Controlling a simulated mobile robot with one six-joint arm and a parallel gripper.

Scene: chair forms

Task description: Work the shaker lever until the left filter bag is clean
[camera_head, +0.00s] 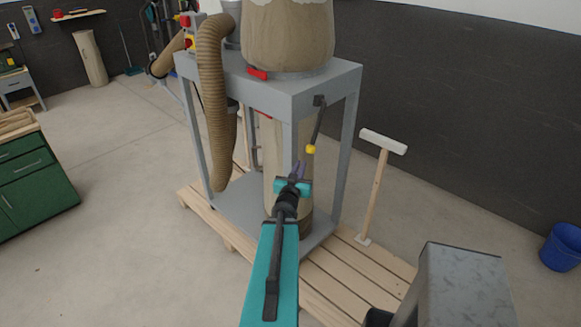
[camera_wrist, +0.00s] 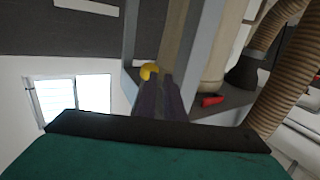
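The shaker lever (camera_head: 317,122) is a dark rod hanging from the front right of the grey frame, tilted slightly, with a yellow knob (camera_head: 311,149) at its lower end. My gripper (camera_head: 299,166) is just below and left of the knob in the head view. In the wrist view the knob (camera_wrist: 149,71) shows beyond the tip of the left finger. The purple fingers (camera_wrist: 158,82) are slightly apart, with nothing seen between them. A tan, brownish filter bag (camera_head: 288,35) stands on the frame's top, its upper end out of view. Which bag is the left one is unclear.
The grey frame (camera_head: 300,84) stands on a wooden pallet (camera_head: 330,285), its front post close to my gripper. A ribbed hose (camera_head: 213,90) hangs at left. A lower tan bag (camera_head: 272,150) is inside. A T-handled wooden tool (camera_head: 376,190) stands at right. Open floor lies beyond.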

